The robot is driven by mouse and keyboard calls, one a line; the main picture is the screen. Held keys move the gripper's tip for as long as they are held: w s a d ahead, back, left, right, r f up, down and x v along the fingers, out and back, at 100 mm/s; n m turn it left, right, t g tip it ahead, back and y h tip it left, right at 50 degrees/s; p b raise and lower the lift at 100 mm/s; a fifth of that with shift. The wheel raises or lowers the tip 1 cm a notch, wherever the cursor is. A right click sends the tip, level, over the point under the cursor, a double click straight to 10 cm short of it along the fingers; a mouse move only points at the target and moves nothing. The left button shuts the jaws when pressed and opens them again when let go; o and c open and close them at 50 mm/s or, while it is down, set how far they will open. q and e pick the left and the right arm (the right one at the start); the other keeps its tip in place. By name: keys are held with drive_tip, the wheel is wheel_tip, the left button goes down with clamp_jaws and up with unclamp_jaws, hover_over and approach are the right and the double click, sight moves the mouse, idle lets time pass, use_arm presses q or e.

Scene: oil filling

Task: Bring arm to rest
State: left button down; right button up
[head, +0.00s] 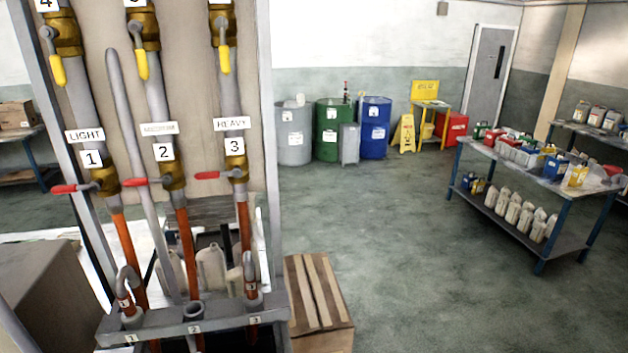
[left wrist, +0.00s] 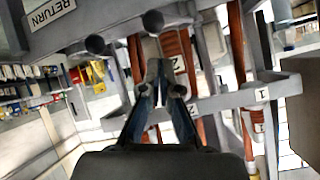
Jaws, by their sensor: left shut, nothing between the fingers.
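My left gripper (left wrist: 165,92) shows in the left wrist view, its two fingers close together above the dark gripper body, with nothing held. Orange hoses and a grey rack bar are behind the fingers; I cannot tell whether they touch. The head view shows the oil rack with a grey lower bar (head: 225,318) and pipes labelled LIGHT 1, MEDIUM 2 and HEAVY 3. Red-handled valves (head: 215,175) sit above orange hoses (head: 186,245). A curved nozzle (head: 251,275) stands at position 3 and another (head: 127,290) at position 1. My right gripper is not in view.
White jugs (head: 212,268) stand behind the rack. A blue-legged table (head: 530,165) with bottles stands at right. The floor (head: 420,250) between is clear.

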use_arm(q)
drive_tip(key=s+d+f+g+h, duration=0.1)
drive_tip(key=s+d+f+g, duration=0.3)
drive_tip(key=s, duration=0.4)
drive_tip(key=s+d+f+g+h, duration=0.2)
drive_tip(key=s+f+g, duration=0.1)
drive_tip(key=s+f, duration=0.4)
drive_tip(key=s+f+g, duration=0.2)
drive_tip(key=s+f, duration=0.1)
drive_tip(key=f, duration=2.2)
drive_tip(key=s+a+f+g, duration=0.1)
drive_tip(key=s+a+f, duration=0.1)
drive_tip(key=s+f, duration=1.5)
drive_tip(key=shift+s+a+m+y, duration=0.25)
drive_tip(key=shift+s+m+y, duration=0.05)
drive_tip(key=shift+s, duration=0.25)
